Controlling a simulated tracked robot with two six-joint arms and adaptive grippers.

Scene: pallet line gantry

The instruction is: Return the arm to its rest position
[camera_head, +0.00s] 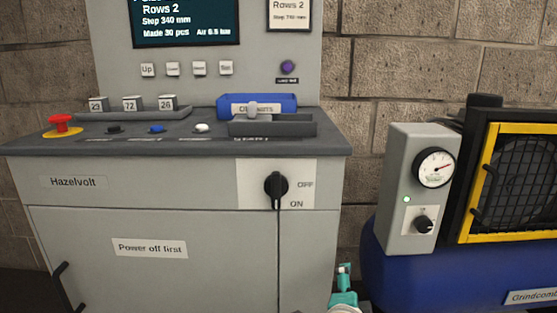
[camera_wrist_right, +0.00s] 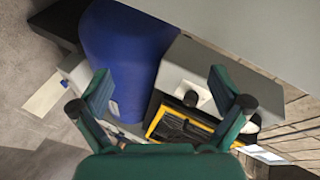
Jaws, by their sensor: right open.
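My right gripper (camera_wrist_right: 160,82) is open and empty in the right wrist view, its two teal fingers spread apart. In the head view a small teal part of the right gripper (camera_head: 344,272) shows at the bottom edge, in front of the gap between the console and the compressor. It touches nothing that I can see. Most of the right arm is out of view. My left gripper and arm are not in view.
A grey console (camera_head: 90,230) with a red emergency button (camera_head: 60,123), a blue tray (camera_head: 228,106) and a black rotary switch (camera_head: 276,186) stands at the left. A blue compressor (camera_head: 390,265) with a gauge (camera_head: 434,167) stands at the right. A brick wall (camera_head: 375,40) is behind.

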